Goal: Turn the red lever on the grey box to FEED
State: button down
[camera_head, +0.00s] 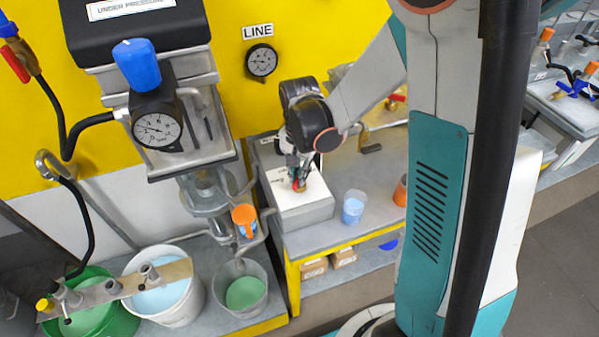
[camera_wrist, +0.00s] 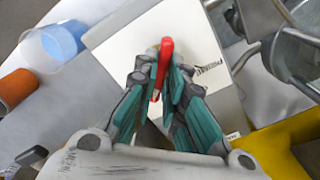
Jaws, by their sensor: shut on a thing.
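The grey box (camera_head: 305,214) with a white top plate stands on the bench in the middle of the head view. Its white top (camera_wrist: 205,40) fills the middle of the wrist view. The red lever (camera_wrist: 165,57) stands out between the fingers of my gripper (camera_wrist: 163,82), which is shut on it. In the head view my gripper (camera_head: 301,180) reaches down onto the box top, and only a little of the red lever shows. A printed label on the plate is partly readable in the wrist view. The fingers hide the lever's base, and I cannot tell which mark it points to.
A cup with blue liquid (camera_head: 354,207) and an orange cup (camera_head: 400,191) stand right of the box. Metal agitator parts (camera_wrist: 292,45) lie close by in the wrist view. Buckets of blue (camera_head: 160,298) and green (camera_head: 246,292) liquid stand at lower left.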

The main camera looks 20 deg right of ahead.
dwell(0.5)
jog(key=c, duration=1.7)
grip_release()
jog(key=shift+o, duration=0.2)
notch_tip(320, 180, up, 12)
